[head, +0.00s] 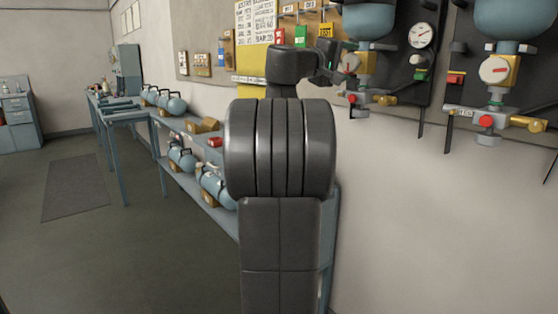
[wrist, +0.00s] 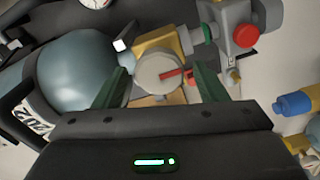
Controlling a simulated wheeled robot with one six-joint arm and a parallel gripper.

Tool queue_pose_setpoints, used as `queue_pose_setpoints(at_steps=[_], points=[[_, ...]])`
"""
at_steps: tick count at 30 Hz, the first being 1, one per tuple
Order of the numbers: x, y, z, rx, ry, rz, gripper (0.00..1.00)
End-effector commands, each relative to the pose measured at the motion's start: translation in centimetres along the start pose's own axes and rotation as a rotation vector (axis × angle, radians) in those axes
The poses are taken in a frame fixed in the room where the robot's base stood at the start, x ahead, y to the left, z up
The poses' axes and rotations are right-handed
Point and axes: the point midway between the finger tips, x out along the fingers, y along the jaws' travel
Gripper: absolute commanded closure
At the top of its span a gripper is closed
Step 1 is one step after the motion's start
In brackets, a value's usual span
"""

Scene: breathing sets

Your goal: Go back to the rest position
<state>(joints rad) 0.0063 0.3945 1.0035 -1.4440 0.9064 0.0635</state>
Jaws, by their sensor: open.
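My arm rises in the middle of the head view, and my gripper (head: 335,64) is at its far end by the wall, beside a breathing set (head: 368,22) with a blue-grey cylinder. In the wrist view my gripper (wrist: 161,84) is open, its two dark green fingers apart. A round pale gauge with a red needle (wrist: 158,74) on a brass block (wrist: 160,46) shows between the fingers. I cannot tell whether the fingers touch it. The cylinder (wrist: 80,72) lies to the left in the wrist view. My arm hides part of the wall and bench.
A second breathing set (head: 494,70) hangs on the wall at right. A blue bench (head: 130,115) with several cylinders runs along the wall at left. A grey cabinet (head: 20,120) stands far left. The floor (head: 120,260) at left is open, with a dark mat (head: 75,187).

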Motion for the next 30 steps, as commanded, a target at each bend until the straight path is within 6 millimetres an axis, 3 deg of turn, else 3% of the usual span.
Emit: queue_pose_setpoints(at_steps=[2, 30], points=[[1.76, 0.03, 0.09, -0.001, -0.004, 0.000, 0.34], [1.27, 0.20, 0.00, -0.696, 0.000, -0.006, 0.34]])
